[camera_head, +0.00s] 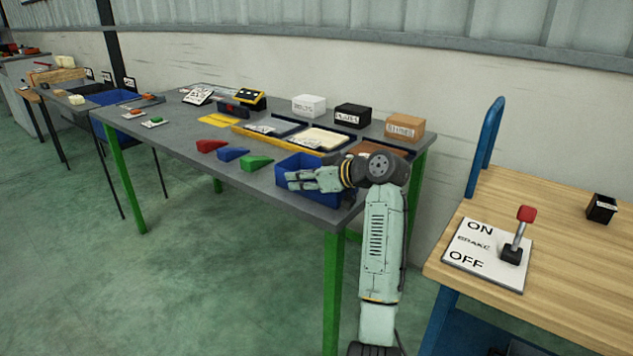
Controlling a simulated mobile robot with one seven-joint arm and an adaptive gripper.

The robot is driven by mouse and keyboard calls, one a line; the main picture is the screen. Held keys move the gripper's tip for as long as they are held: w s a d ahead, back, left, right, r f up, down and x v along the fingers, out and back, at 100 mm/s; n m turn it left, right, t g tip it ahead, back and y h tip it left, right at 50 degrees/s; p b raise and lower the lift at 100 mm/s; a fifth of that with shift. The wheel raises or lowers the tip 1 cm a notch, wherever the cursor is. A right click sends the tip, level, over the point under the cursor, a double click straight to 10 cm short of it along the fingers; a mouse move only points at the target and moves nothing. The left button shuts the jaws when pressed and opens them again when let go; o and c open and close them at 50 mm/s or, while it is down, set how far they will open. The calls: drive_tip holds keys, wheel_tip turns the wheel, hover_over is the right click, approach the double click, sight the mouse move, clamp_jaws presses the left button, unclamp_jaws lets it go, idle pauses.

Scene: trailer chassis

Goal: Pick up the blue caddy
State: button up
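The blue caddy (294,162) is an open-topped bin at the near right corner of the grey table. My gripper (289,181) points left in front of it and covers much of its near side and right part. The fingers show as separate prongs with a gap between them, and nothing is seen between them. I cannot tell whether the gripper touches the caddy.
Red (211,145), blue (231,153) and green (256,162) wedges lie left of the caddy. Trays (322,139) and labelled boxes (405,127) stand behind it. A wooden bench (570,250) with a brake lever (518,235) is at right.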

drive_tip(key=shift+c, duration=0.2)
clamp_jaws()
idle(0.4)
